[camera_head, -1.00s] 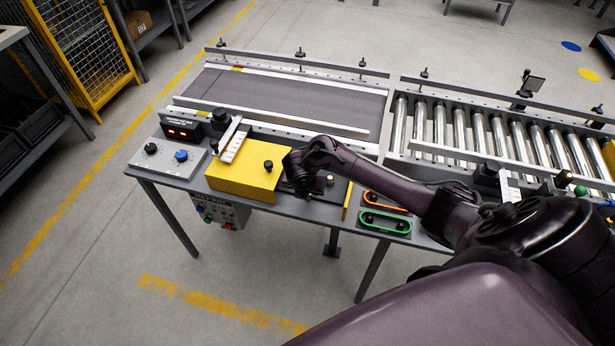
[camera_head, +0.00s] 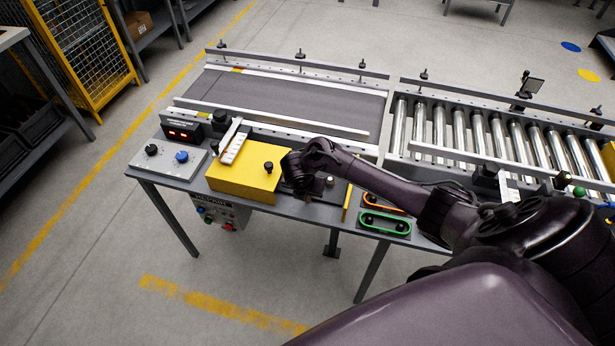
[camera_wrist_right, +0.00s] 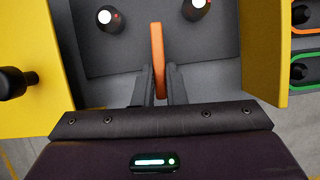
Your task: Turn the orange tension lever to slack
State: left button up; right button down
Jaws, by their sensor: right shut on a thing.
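The orange tension lever (camera_wrist_right: 157,58) shows in the right wrist view as a narrow orange bar, seen end-on, above a grey panel. My right gripper (camera_wrist_right: 158,85) is shut on the lever, with one dark finger on each side of its near part. In the head view my right gripper (camera_head: 302,190) is over the dark panel right of the yellow box, and my wrist hides the lever there. My left gripper is not in view.
A yellow box (camera_head: 240,178) with a black knob stands left of the gripper, and a thin yellow plate (camera_wrist_right: 265,50) stands right of it. Green (camera_head: 385,222) and orange loops lie farther right. A conveyor is behind.

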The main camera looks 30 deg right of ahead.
jog(key=m+p, duration=0.1)
jog(key=m, duration=0.1)
jog(key=m+g+p, duration=0.1)
jog(key=m, duration=0.1)
jog(key=shift+w+a+r+g+h+p, duration=0.1)
jog(key=shift+a+r+g+h+p, duration=0.05)
jog(key=shift+g+h+p, duration=0.2)
jog(key=m+g+p, duration=0.1)
jog(key=m, duration=0.2)
jog(key=shift+w+m, duration=0.15)
jog(key=shift+m, duration=0.15)
jog(key=shift+m+g+p, duration=0.3)
jog(key=shift+m+g, duration=0.15)
jog(key=shift+m, duration=0.45)
jog(key=m, duration=0.1)
jog(key=m+g, duration=0.1)
jog(key=shift+w+f+m, duration=0.15)
jog(key=shift+f+m, duration=0.05)
jog(key=shift+m, duration=0.2)
jog(key=shift+w+m+g+y+b, duration=0.1)
jog(key=shift+m+g+y+b, duration=0.3)
jog(key=shift+m, duration=0.85)
jog(key=shift+m+g+y+b, duration=0.25)
jog(key=shift+m+g+y, duration=0.15)
jog(key=shift+m, duration=0.85)
jog(key=c, duration=1.5)
grip_release()
